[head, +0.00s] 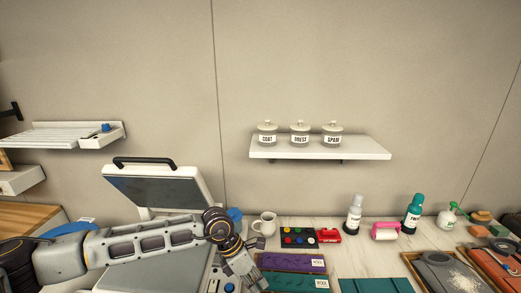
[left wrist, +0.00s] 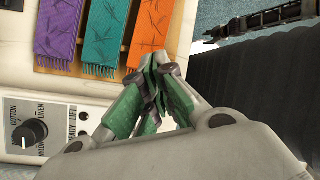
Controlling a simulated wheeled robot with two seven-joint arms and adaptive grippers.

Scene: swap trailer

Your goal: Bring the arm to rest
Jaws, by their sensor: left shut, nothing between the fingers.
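My left arm reaches in from the left in the head view, stretched across the front of a grey press with a raised lid (head: 155,188). My left gripper (head: 250,272) points down and right at the bottom edge, beside the press. Purple (left wrist: 57,28) and orange (left wrist: 150,28) strips lie on either side of the teal one.
A control panel with a black knob (left wrist: 30,134) lies close left of the gripper. A white mug (head: 265,224), bottles (head: 353,214), a pink roller (head: 385,231) and a dark tray (head: 440,270) stand on the counter. A wall shelf (head: 320,147) holds three jars.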

